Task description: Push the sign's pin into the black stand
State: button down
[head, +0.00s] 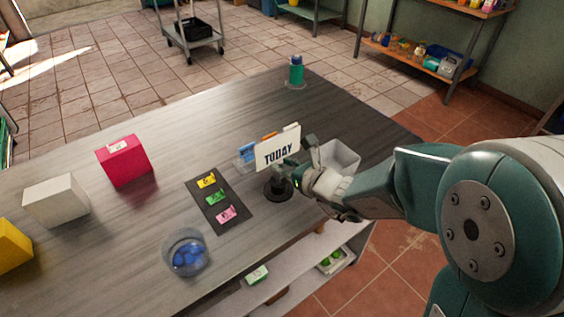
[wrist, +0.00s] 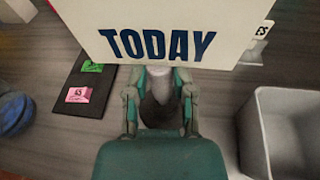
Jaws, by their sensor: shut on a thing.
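The white sign (head: 277,148) with "TODAY" in dark letters stands upright above the black stand (head: 278,189) on the table. My gripper (head: 295,173) reaches in from the right, at the sign's lower edge and just over the stand. In the wrist view the sign (wrist: 170,25) fills the top, and both fingers of my gripper (wrist: 160,92) are closed around a pale piece below it. The pin's lower end is hidden, so I cannot tell how far it sits in the stand.
A dark mat (head: 219,205) with yellow, green and pink tags lies left of the stand. A white bin (head: 341,158) is close on the right. A glass bowl (head: 186,254) with blue things is at the front. A green bottle (head: 296,70) stands at the back.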

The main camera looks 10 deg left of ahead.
jog(key=shift+f, duration=0.95)
jog(key=shift+c, duration=1.9)
grip_release()
jog(key=v, duration=0.7)
jog(key=shift+d, duration=0.2)
jog(key=shift+s, duration=0.1)
